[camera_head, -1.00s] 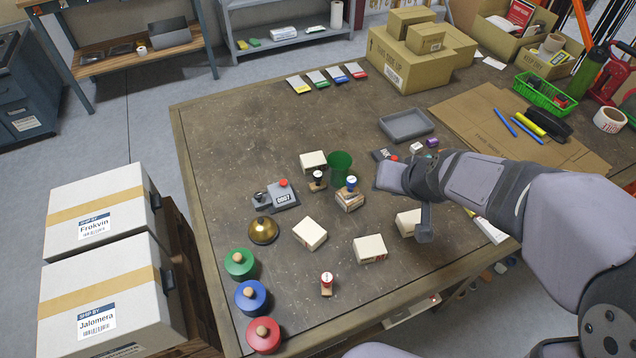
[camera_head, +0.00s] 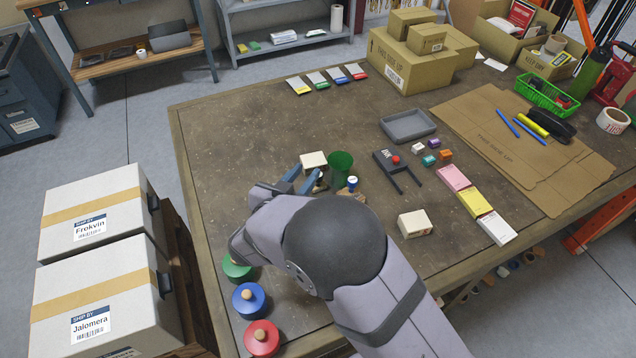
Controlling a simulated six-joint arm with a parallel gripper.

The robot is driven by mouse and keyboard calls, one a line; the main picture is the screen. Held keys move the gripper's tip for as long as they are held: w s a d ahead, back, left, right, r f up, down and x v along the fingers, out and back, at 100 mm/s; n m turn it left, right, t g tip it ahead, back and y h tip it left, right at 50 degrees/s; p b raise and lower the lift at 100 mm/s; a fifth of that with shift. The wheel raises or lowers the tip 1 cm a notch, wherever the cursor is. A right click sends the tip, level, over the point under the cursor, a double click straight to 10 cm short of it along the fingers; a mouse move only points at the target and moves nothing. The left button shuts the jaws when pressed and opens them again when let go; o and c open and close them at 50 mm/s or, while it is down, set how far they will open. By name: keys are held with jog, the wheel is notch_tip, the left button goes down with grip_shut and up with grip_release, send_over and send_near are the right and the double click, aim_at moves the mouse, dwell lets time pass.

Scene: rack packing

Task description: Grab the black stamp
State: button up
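The black stamp (camera_head: 320,187) stands on the table just in front of a small cream box (camera_head: 313,161), and only a sliver of it shows beside my gripper. My gripper (camera_head: 309,170) reaches in from the front, with two blue-grey fingers apart. The fingers are low, at the left side of the stamp. Whether they touch it or stand around it, I cannot tell.
Green (camera_head: 238,268), blue (camera_head: 249,297) and red (camera_head: 261,338) lidded pots line the left edge. The back left table is clear.

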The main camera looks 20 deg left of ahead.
send_near(318, 182)
jog(key=shift+w+a+r, duration=0.15)
jog(key=shift+w+r, duration=0.15)
jog(key=shift+w, duration=0.25)
jog(key=shift+w+a+r, duration=0.1)
jog(key=shift+w+r, duration=0.25)
jog(key=shift+w, duration=0.2)
jog(key=shift+f+p+x, duration=0.1)
jog(key=shift+p+x, duration=0.5)
jog(key=shift+x, duration=1.25)
jog(key=shift+f+p+x, duration=0.15)
jog(key=shift+p+x, duration=0.45)
jog(key=shift+x, duration=1.2)
jog(key=shift+s, duration=0.1)
jog(key=shift+c, duration=0.5)
grip_shut()
